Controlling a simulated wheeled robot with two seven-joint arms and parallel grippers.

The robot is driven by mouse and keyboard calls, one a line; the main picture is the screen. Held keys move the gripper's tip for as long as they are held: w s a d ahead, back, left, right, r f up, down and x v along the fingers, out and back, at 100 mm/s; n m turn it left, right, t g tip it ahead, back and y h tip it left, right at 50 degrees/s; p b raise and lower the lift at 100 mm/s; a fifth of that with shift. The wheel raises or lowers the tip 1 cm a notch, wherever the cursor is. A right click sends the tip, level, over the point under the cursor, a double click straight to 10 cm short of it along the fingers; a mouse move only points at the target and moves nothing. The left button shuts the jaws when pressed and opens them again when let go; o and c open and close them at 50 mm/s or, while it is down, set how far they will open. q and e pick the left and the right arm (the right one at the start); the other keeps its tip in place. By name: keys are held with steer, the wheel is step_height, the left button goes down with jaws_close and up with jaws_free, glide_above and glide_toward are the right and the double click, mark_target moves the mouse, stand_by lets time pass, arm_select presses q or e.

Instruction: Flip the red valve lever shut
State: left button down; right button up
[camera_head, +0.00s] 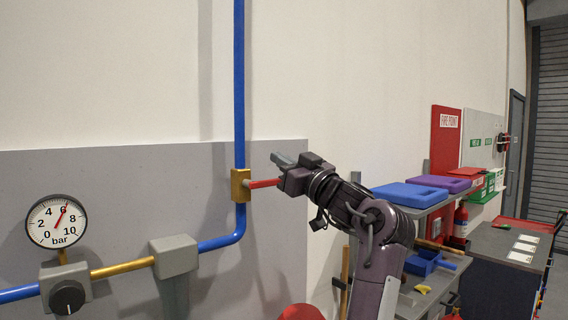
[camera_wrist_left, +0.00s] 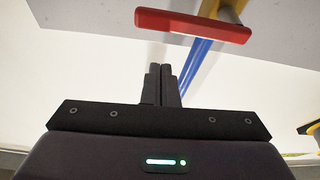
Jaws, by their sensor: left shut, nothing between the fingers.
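The red valve lever (camera_head: 264,183) sticks out level to the right from the brass valve body (camera_head: 240,186) on the upright blue pipe (camera_head: 239,80). My left gripper (camera_head: 280,159) is shut and empty. Its fingertips sit just above the lever's outer part in the head view, and the gripper body hides the lever's right end. In the left wrist view the lever (camera_wrist_left: 190,25) lies crosswise beyond the shut fingertips (camera_wrist_left: 164,68), with a visible gap between them. My right gripper is not in view.
A pressure gauge (camera_head: 56,222) reads about 6 bar, above a black knob (camera_head: 67,297). A grey block (camera_head: 174,256) clamps the lower pipe. A workbench with blue (camera_head: 410,194) and purple (camera_head: 433,183) cases stands at right. The wall above the lever is clear.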

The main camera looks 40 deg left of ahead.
arm_select(q)
steer(key=b+v, duration=0.6)
steer(key=v, duration=0.4)
steer(key=shift+s, duration=0.2)
steer(key=shift+w, duration=0.1)
